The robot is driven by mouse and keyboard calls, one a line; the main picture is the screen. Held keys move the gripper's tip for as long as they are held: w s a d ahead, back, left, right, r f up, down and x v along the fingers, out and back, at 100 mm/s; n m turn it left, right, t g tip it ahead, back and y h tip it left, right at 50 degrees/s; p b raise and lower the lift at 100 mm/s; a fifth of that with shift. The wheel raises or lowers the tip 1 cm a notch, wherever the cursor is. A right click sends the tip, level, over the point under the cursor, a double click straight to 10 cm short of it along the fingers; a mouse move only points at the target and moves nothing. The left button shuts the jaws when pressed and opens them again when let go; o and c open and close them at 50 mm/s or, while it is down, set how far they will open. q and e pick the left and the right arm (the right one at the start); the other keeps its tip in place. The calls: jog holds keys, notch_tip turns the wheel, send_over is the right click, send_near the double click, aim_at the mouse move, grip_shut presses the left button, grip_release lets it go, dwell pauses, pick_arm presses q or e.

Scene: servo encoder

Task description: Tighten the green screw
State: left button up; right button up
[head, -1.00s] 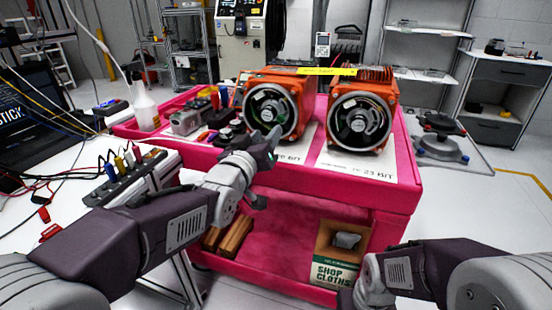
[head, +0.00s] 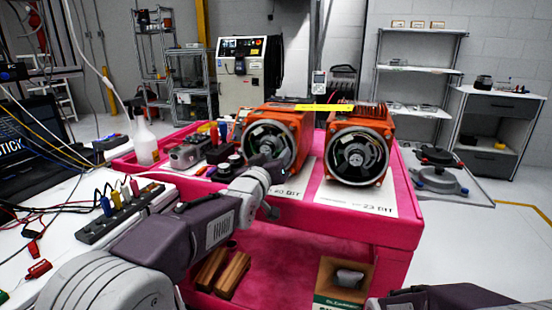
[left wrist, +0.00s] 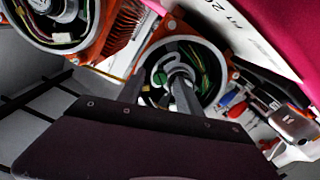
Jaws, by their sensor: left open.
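Two orange servo motors stand side by side on a pink cart (head: 310,210), their round open ends facing me: the left motor (head: 272,140) and the right motor (head: 358,152). My left gripper (head: 279,187) is at the lower front of the left motor and hides part of it. In the left wrist view its open fingers (left wrist: 158,84) point into that motor's round opening. A small green round piece (left wrist: 160,77), likely the green screw, shows between the fingertips. I cannot tell whether they touch it. My right gripper is out of view; only its arm shows.
A spray bottle (head: 144,138), a grey box-shaped tool (head: 188,153) and other small items stand left of the motors. A power strip (head: 125,213) with coloured plugs lies on the white bench. A shop-cloth box (head: 343,285) is on the lower shelf.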

pick_arm(q)
grip_shut()
jog(key=shift+m, duration=0.3)
jog(key=shift+d+f+m, duration=0.1)
jog(key=shift+f+m, duration=0.05)
jog(key=shift+m, duration=6.9)
jog(key=shift+d+f+m, duration=0.1)
jog(key=shift+f+m, duration=0.05)
jog(key=shift+m, duration=6.9)
